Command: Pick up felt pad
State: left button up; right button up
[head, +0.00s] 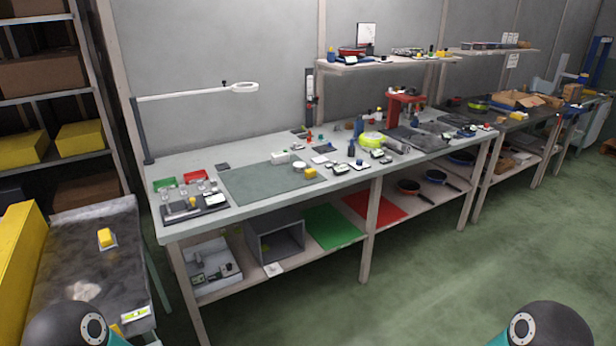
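I cannot tell for certain which thing is the felt pad. A flat green sheet (333,226) and a flat red sheet (374,207) lie on the workbench's lower shelf. A larger grey-green mat (262,184) lies on the bench top, with a few small items at its back right edge. A dark flat mat (415,139) lies further right on the bench top. Only rounded parts of my two arms show at the bottom edge. Neither gripper is in view, so I cannot see whether either holds anything.
The long workbench (230,154) carries many small parts and a lamp (240,88). A grey open bin (275,238) and black pans (410,187) stand on its lower shelf. A dark table (75,262) and a yellow box (20,255) are at left. The green floor in front is clear.

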aim_at(310, 175)
jog(key=u, duration=0.35)
jog(key=i, duration=0.15)
jog(key=z, duration=1.8)
jog(key=i, duration=3.6)
jog(key=u, duration=1.2)
